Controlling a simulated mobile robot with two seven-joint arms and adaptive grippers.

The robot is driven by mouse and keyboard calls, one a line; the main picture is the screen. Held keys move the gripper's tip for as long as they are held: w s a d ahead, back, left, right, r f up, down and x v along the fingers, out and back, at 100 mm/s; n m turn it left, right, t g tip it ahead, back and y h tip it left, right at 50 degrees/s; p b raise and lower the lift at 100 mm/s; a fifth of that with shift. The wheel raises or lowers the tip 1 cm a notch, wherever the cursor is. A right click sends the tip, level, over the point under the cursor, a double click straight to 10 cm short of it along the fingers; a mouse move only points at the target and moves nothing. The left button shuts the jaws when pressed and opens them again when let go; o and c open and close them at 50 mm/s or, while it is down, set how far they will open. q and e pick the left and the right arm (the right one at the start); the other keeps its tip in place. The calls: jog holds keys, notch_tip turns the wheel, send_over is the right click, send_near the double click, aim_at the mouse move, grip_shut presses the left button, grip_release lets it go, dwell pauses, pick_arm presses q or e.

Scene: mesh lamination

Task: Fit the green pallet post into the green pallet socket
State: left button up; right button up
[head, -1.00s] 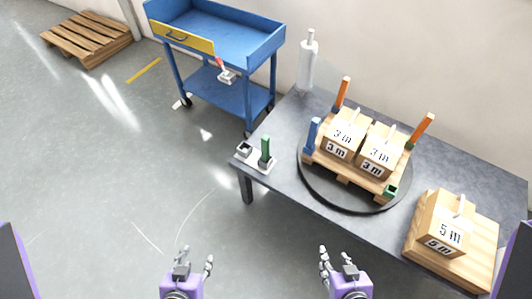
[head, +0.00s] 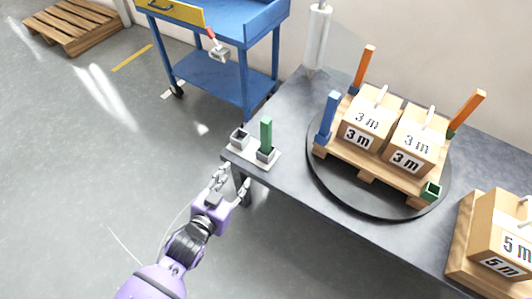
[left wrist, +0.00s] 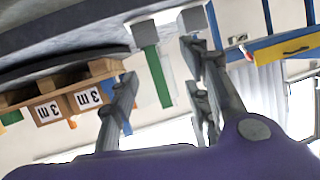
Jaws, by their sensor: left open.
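The green pallet post (head: 266,134) stands upright in a grey holder on a small plate at the table's left corner. The green pallet socket (head: 431,191) is an open square cup at the pallet's near right corner, with no post in it. My left gripper (head: 232,183) is open and empty, just off the table edge, below and left of the post and not touching it. In the left wrist view, which looks upside down, the post (left wrist: 157,76) shows between the open fingers, beyond them. My right gripper is out of view.
The pallet (head: 364,170) on a dark round turntable (head: 345,195) carries two 3 m boxes, a blue post (head: 328,117) and two orange posts. A 5 m box (head: 500,240) stands at right. An empty grey holder (head: 239,138) sits beside the post. A blue cart (head: 225,75) stands behind.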

aim_at(264, 134)
pick_arm(q)
jog(key=w+d+r+h+b, duration=0.1)
jog(key=w, duration=0.2)
jog(key=w+d+r+t+h+b, duration=0.1)
jog(key=w+d+h+b, duration=0.1)
jog(key=w, duration=0.1)
jog(key=w+d+r+m+t+h+b, duration=0.1)
jog(key=w+d, duration=0.1)
jog(key=w, duration=0.1)
jog(key=shift+w+d+r+h, duration=0.25)
jog(key=shift+r+h, duration=0.05)
jog(key=shift+r, duration=0.05)
jog(key=b+x, duration=0.1)
jog(key=x, duration=0.5)
jog(key=shift+w+b, duration=0.25)
jog(key=shift+b, duration=0.15)
jog(key=shift+w+d, duration=0.2)
jog(key=shift+w+r, duration=0.1)
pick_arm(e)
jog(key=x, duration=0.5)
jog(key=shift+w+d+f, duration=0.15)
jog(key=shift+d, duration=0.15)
